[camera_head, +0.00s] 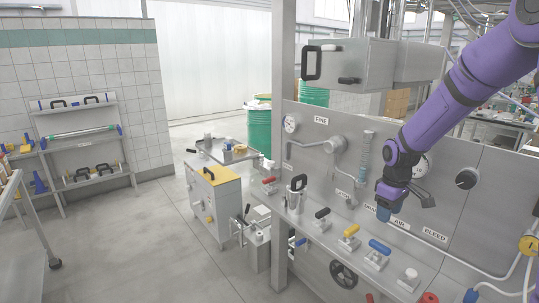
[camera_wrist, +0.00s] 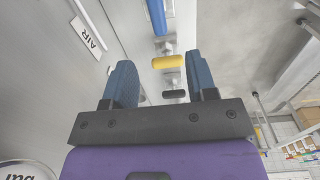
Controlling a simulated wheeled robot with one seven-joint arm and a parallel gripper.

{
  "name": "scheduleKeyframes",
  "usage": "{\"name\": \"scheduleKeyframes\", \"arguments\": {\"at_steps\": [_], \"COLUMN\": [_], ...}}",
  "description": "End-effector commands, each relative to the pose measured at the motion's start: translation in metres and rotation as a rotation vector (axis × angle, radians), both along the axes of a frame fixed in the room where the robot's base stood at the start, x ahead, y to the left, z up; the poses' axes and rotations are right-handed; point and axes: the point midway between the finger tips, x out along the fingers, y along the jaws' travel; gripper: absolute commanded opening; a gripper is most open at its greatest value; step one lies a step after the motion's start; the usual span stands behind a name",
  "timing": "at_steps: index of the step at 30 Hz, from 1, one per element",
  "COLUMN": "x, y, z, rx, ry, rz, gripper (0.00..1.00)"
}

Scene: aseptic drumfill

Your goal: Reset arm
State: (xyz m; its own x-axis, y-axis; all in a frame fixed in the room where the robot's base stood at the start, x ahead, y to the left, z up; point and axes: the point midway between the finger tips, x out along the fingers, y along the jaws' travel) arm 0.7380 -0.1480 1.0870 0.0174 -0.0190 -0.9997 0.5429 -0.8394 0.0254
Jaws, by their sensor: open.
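My purple arm reaches in from the upper right in the head view. My gripper (camera_head: 388,212) hangs in front of the steel panel (camera_head: 450,215), above the ledge with the coloured handles. In the wrist view my gripper (camera_wrist: 160,85) has its two blue fingers wide apart, with nothing between them. A yellow handle (camera_wrist: 167,62) shows beyond the fingertips, with a black handle (camera_wrist: 175,93) and part of a blue handle (camera_wrist: 156,15) near it. In the head view the yellow handle (camera_head: 350,231) and blue handle (camera_head: 379,247) lie below my gripper.
The panel carries gauges, a black knob (camera_head: 466,178) and labels, close behind my gripper. A steel box (camera_head: 345,62) juts out above. A yellow-topped cabinet (camera_head: 212,195) stands left of the panel. Shelves (camera_head: 85,150) stand by the tiled wall. The floor (camera_head: 130,245) between is clear.

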Motion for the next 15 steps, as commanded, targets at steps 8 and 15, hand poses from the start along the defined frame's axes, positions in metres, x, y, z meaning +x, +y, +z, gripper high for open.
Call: {"name": "scheduleKeyframes", "arguments": {"at_steps": [8, 15], "x": [-0.044, -0.095], "y": [0.021, 0.039], "z": [0.084, 0.143], "rx": [-0.054, -0.066], "ry": [-0.086, -0.168], "rz": [-0.105, -0.209], "gripper": [0.52, 0.52]}}
